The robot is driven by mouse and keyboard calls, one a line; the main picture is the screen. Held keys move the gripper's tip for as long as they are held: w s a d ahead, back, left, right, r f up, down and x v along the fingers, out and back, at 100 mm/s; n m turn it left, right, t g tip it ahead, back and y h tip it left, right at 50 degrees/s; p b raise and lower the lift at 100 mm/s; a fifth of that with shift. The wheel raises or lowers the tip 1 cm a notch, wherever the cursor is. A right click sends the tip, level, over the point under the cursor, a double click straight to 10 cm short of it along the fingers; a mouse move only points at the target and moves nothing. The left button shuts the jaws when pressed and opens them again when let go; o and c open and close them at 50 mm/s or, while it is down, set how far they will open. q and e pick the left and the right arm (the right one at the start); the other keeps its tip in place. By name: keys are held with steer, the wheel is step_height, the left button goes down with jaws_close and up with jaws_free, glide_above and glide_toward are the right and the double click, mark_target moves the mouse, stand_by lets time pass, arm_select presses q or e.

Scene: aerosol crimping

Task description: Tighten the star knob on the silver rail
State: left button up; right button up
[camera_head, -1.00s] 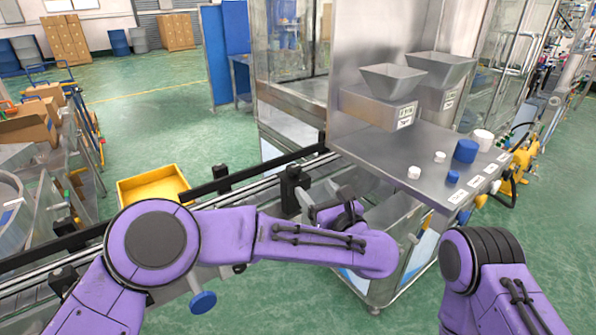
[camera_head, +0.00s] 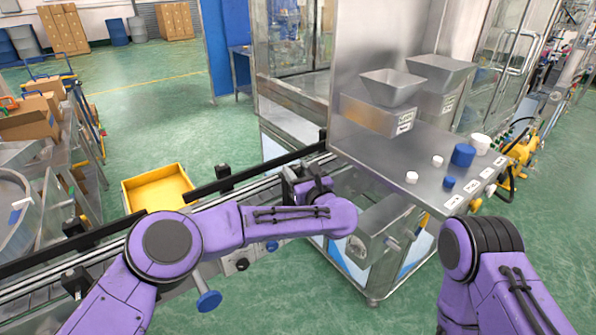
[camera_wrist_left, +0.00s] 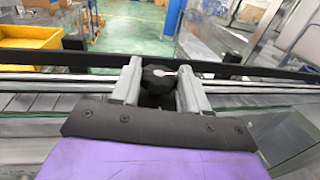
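In the head view, my left gripper (camera_head: 303,185) is at the rail (camera_head: 262,192), and the gripper and forearm hide most of the knob. My right arm shows at the lower right, but its gripper is out of view.
A steel table (camera_head: 428,178) with white and blue caps and two hoppers stands right of the gripper. A yellow bin (camera_head: 158,207) lies behind the rail. Another black clamp (camera_head: 224,176) sits farther left on the rail. A blue-ended handle (camera_head: 208,300) is below my left elbow.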

arm_select(q)
steer(key=c, duration=0.5)
steer(key=shift+o, duration=0.3)
steer(key=shift+a+f+m+t+h+b, duration=0.2)
steer(key=shift+m+t+h+b, duration=0.2)
steer(key=shift+m+h+b, duration=0.45)
steer(key=m+h+b, duration=0.2)
steer(key=h, duration=0.1)
steer(key=m+h+b, duration=0.2)
steer(key=h+b, duration=0.1)
steer(key=h, duration=0.1)
steer(key=a+m+h+b, duration=0.1)
steer(key=m+h+b, duration=0.1)
steer(key=h+b, duration=0.1)
steer(key=shift+h, duration=0.25)
steer(key=shift+a+r+m+g+h+b, duration=0.1)
steer(key=shift+m+g+h+b, duration=0.2)
steer(key=shift+m+h+b, duration=0.5)
steer(key=shift+a+r+m+g+h+b, duration=0.1)
steer(key=shift+m+g+h+b, duration=0.2)
steer(key=shift+m+h+b, duration=0.5)
steer(key=shift+h, duration=0.3)
steer(key=o, duration=1.1)
steer(key=shift+d, duration=0.15)
steer(key=shift+c, duration=0.2)
